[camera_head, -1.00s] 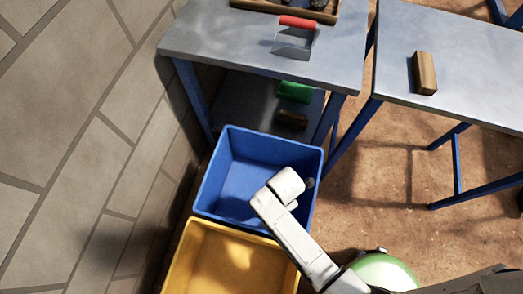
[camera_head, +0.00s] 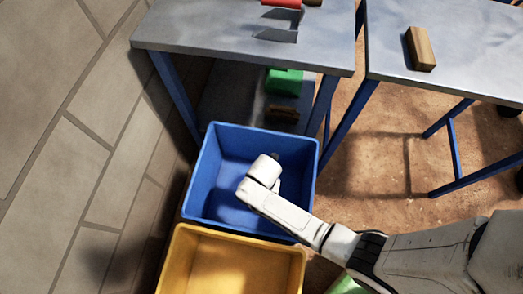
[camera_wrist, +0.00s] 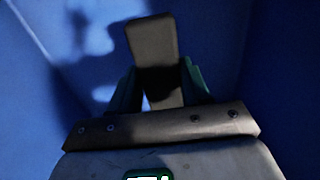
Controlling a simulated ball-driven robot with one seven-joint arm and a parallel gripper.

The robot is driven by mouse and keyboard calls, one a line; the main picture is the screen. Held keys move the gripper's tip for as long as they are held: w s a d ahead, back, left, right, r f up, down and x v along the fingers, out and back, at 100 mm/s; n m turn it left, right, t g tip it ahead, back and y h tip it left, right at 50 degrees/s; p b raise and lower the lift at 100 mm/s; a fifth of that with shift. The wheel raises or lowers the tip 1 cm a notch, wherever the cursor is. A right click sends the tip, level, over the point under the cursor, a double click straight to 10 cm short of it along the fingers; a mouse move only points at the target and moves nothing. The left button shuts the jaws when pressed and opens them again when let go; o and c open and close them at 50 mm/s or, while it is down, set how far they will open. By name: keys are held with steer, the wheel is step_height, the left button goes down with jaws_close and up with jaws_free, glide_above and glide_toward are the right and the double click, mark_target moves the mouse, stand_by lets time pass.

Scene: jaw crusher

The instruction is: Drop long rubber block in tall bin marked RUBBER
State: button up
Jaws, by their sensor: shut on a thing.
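A blue bin (camera_head: 207,178) stands open in the middle of the head view. A yellow bin (camera_head: 175,262) stands directly in front of it. No marking is readable on either. The end of my arm is over the blue bin's opening, and the head view hides my gripper's fingers. In the wrist view my gripper (camera_wrist: 160,78) is shut on a long grey-brown block (camera_wrist: 152,40), which sticks out beyond the two dark green fingers. Blue walls surround it in the wrist view. I cannot tell how far above the bin floor the block is.
A grey metal table (camera_head: 215,45) stands behind the blue bin, with a red-handled tool (camera_head: 281,4) on top. A green object (camera_head: 284,82) and a brown block (camera_head: 282,113) are underneath. A wooden block (camera_head: 419,48) lies on the right table (camera_head: 470,60). A tiled wall is at left.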

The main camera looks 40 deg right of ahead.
steer(key=shift+f+b, duration=1)
steer(key=shift+f, duration=1.9)
steer(key=o, duration=1.2)
steer(key=shift+f, duration=0.1)
step_height(320, 180, up, 12)
steer(key=p, duration=0.4)
steer(key=shift+p, duration=0.3)
steer(key=s+d+r+m, duration=0.2)
steer(key=s+r+m, duration=0.1)
steer(key=r+m, duration=0.3)
steer(key=s+d+r+m, duration=0.3)
steer(key=r+m, duration=0.3)
steer(key=m, duration=0.5)
steer(key=s+d+r+m+t, duration=0.1)
steer(key=s+d+r+m, duration=0.2)
steer(key=s+r+m, duration=0.2)
steer(key=shift+d+r+m, duration=0.1)
steer(key=shift+r+m, duration=0.3)
steer(key=shift+m, duration=0.5)
steer(key=shift+r+m, duration=0.35)
steer(key=shift+m, duration=0.55)
steer(key=shift+w, duration=0.1)
